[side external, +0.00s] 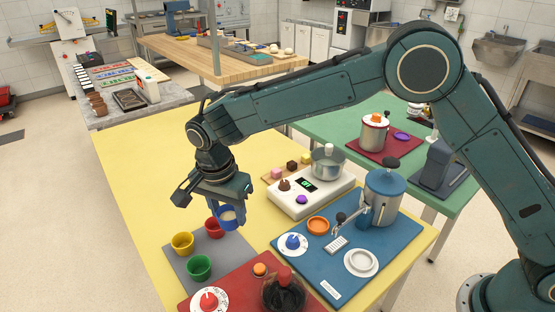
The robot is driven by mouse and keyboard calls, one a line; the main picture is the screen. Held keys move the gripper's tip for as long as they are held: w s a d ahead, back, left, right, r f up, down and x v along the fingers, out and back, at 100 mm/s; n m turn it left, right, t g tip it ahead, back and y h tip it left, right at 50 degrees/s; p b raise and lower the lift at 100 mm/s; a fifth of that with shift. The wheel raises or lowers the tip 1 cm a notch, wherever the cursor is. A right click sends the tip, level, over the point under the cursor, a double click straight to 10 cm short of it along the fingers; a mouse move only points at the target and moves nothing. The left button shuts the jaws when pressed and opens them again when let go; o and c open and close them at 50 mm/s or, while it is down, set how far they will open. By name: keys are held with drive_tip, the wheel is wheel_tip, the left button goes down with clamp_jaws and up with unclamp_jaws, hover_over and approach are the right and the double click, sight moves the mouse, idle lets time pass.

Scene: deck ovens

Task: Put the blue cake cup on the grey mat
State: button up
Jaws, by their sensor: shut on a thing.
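My gripper (223,205) is shut on the blue cake cup (228,221), which has a pale filling. The cup appears above the right part of the grey mat (229,251); from this single view I cannot tell how high it is or whether it touches the mat. A yellow cup (182,244), a red cup (213,229) and a green cup (199,268) stand on the mat. The blue cup is partly hidden by the fingers.
A white scale (315,197) with a pot stands right of my gripper. A red board (240,285) lies in front of the mat. The yellow table (150,170) is clear behind and left.

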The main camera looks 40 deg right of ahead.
wheel_tip(320, 180, down, 6)
drive_tip(key=shift+f, duration=0.1)
drive_tip(key=shift+f, duration=2.1)
drive_tip(key=shift+f, duration=0.1)
drive_tip(key=o, duration=1)
drive_tip(key=r, duration=0.4)
drive_tip(key=a+r, duration=0.1)
drive_tip(key=r, duration=0.7)
drive_tip(key=shift+s+a, duration=0.15)
drive_tip(key=shift+s, duration=0.2)
drive_tip(key=shift+r, duration=0.1)
